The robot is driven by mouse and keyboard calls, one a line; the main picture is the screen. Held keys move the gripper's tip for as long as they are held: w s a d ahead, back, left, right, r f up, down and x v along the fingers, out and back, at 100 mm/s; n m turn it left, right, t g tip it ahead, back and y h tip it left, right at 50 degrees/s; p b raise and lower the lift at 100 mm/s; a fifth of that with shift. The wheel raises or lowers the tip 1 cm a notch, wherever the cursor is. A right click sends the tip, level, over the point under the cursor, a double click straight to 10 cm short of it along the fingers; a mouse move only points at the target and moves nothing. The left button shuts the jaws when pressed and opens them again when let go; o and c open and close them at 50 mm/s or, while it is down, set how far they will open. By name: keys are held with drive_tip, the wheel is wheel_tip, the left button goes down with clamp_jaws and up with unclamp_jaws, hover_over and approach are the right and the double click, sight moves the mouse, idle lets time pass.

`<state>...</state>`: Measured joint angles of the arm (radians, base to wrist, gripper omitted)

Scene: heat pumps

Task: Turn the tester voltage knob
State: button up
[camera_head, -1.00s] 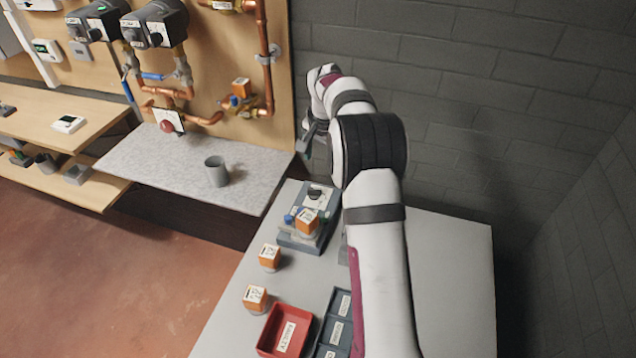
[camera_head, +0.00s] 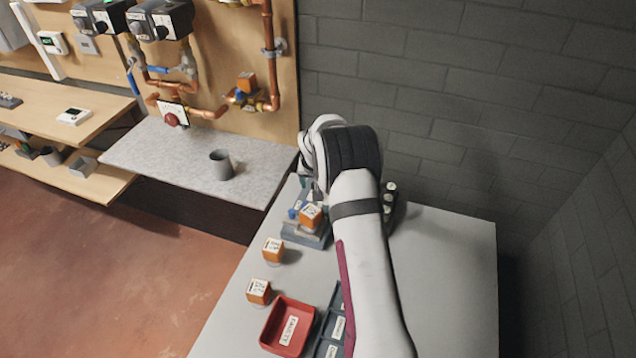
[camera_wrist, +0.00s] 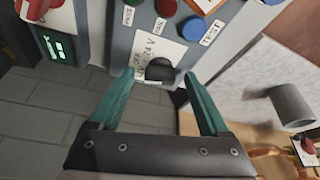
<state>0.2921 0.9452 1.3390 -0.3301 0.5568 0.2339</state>
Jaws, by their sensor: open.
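The tester (camera_head: 304,236) is a grey-blue box on the light table, with an orange block (camera_head: 311,215) on it. In the wrist view, its black voltage knob (camera_wrist: 160,69) sits on a white label (camera_wrist: 152,47) reading "24 V". My gripper (camera_wrist: 156,76) is open, its two teal fingers apart on either side of the knob. A blue button (camera_wrist: 193,28) by a "TEST" label, a red button and a green button lie beyond the knob. In the head view, my arm hides the knob and most of the gripper.
Two orange blocks (camera_head: 273,250) (camera_head: 259,291) stand on the table's left. A red tray (camera_head: 288,327) and a dark compartment tray (camera_head: 330,335) are in front. A grey cup (camera_head: 221,165) stands on the shelf. A green display (camera_wrist: 54,47) is beside the tester. The table's right side is clear.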

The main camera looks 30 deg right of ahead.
clamp_jaws()
idle(0.5)
drive_tip(key=shift+n, duration=0.3)
drive_tip(key=shift+d+n+y, duration=0.15)
drive_tip(key=shift+n+y, duration=0.4)
drive_tip(key=shift+n, duration=0.75)
drive_tip(key=shift+d+n+y, duration=0.1)
drive_tip(key=shift+n+y, duration=0.45)
drive_tip(key=shift+n, duration=0.75)
unclamp_jaws()
